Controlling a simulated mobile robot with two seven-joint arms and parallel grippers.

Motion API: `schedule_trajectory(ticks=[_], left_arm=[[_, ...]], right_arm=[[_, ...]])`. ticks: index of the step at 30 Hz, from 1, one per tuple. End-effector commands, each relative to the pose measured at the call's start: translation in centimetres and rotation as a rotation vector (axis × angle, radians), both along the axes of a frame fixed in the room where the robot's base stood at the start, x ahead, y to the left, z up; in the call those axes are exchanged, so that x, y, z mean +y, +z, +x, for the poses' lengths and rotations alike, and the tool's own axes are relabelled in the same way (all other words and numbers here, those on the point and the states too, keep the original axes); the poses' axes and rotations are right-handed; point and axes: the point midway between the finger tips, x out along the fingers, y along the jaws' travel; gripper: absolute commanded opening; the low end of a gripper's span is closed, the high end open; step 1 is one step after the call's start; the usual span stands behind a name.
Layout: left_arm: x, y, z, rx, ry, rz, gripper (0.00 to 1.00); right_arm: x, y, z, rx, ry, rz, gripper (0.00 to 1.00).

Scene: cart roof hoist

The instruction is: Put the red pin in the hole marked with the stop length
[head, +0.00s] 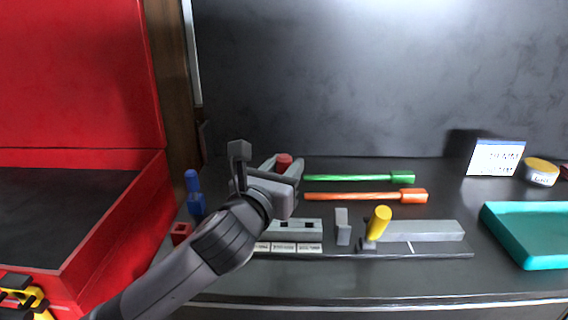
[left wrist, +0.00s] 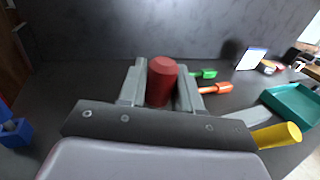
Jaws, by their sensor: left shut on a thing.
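The red pin (head: 284,162) is between the fingers of my left gripper (head: 272,167), which is shut on it. In the left wrist view the pin (left wrist: 161,82) stands between the two fingers. The gripper holds it above and behind the grey block with dark holes (head: 310,224). White labels (head: 283,247) line the block's front; their print is too small to read. My left arm hides the block's left part. A white card with a blue top edge (head: 497,157) stands at the back right; its writing is blurred. My right gripper is not in view.
A grey rail (head: 430,231) with a yellow handle (head: 378,222) lies right of the block. Green (head: 402,177) and orange (head: 412,195) tools lie behind it. A teal tray (head: 530,257) is at right, a yellow tape roll (head: 541,172) behind. A red box (head: 100,270) stands left.

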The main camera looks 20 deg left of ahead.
Motion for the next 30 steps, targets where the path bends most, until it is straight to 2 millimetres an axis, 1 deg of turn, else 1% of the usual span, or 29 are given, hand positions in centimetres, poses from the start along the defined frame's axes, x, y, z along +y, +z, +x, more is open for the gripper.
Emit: schedule_trajectory(ticks=[1, 3, 6, 12, 18, 30], left_arm=[[0.0, -0.9, 0.0, 0.001, 0.001, 0.002, 0.03], [0.0, -1.6, 0.0, 0.001, 0.001, 0.002, 0.03], [0.0, -2.5, 0.0, 0.002, 0.001, 0.001, 0.03], [0.0, -3.6, 0.0, 0.000, 0.001, 0.002, 0.03], [0.0, -3.9, 0.0, 0.000, 0.000, 0.001, 0.03], [0.0, -3.9, 0.0, 0.000, 0.000, 0.001, 0.03]], right_arm=[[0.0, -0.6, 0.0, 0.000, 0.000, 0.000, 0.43], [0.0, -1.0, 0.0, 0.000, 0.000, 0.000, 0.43], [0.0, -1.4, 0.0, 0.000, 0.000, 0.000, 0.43], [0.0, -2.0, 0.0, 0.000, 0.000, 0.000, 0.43], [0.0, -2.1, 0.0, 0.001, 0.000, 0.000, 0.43], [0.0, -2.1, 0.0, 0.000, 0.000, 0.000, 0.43]])
